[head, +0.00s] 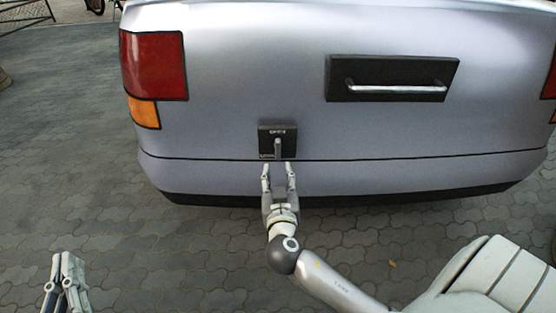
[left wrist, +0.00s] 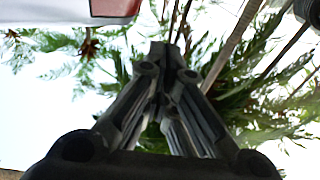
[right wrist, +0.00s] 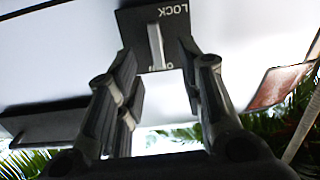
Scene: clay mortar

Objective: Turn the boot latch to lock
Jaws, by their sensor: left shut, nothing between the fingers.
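The boot latch is a dark square plate (head: 264,141) with a grey lever (head: 278,148), low on the silver car's rear. "OPEN" is at the plate's top and "LOCK" at its lower left in the head view. In the right wrist view the plate (right wrist: 178,28) appears inverted, and the upright lever (right wrist: 155,46) covers part of "OPEN". My right gripper (head: 279,170) is open just below the latch, with its fingertips apart on either side of the lever's line; contact cannot be told. My left gripper (head: 66,265) is shut and empty at the lower left, away from the car.
The silver boot (head: 225,70) carries a black panel with a metal handle bar (head: 395,87) to the upper right of the latch. A red tail light (head: 155,65) is at the left. The paved ground (head: 75,160) left of the car is clear.

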